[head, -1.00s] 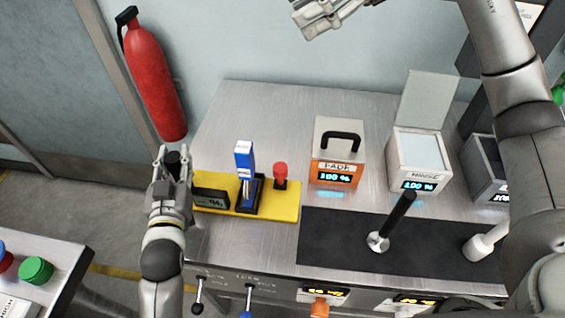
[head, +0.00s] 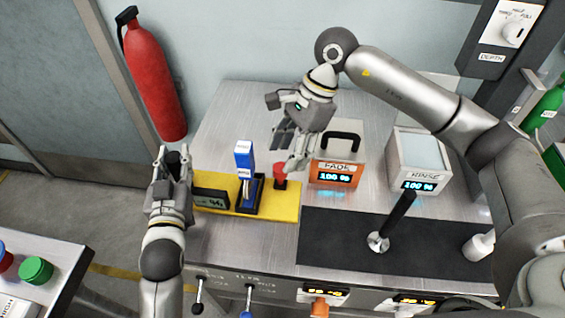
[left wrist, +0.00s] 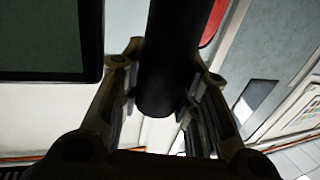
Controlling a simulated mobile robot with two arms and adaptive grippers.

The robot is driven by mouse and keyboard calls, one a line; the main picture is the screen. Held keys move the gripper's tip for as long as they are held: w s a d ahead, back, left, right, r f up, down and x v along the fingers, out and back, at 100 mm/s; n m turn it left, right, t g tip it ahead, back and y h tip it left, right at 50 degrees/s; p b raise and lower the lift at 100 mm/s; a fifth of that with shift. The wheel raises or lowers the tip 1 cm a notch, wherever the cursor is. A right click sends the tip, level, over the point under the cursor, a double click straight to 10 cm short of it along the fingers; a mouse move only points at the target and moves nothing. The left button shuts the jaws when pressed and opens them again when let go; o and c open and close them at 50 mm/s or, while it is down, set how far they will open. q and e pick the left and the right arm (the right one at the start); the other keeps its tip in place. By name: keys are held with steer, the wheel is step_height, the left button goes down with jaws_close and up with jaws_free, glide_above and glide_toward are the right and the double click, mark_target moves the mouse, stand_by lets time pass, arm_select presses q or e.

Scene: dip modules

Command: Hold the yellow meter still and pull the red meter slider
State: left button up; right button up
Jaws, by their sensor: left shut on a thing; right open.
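The yellow meter (head: 287,208) lies on the steel bench, with a dark display (head: 212,197) at its left end and a blue upright piece (head: 244,158) in a dark holder. The red slider (head: 280,171) stands up at its right part. My left gripper (head: 172,155) is shut on a black handle at the meter's left end; the handle also shows between the fingers in the left wrist view (left wrist: 168,70). My right gripper (head: 287,149) is open with its fingers pointing down just above the red slider. Whether they touch it I cannot tell.
An orange-fronted box (head: 334,174) with a black handle stands close right of my right gripper. A white RINSE box (head: 419,162) is further right. A black mat (head: 335,235) with an upright black lever (head: 398,215) lies in front. The bench behind the meter is clear.

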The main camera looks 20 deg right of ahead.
mark_target(281, 166)
steer(key=shift+x, duration=2.05)
steer(key=shift+c, duration=0.4)
jaws_close()
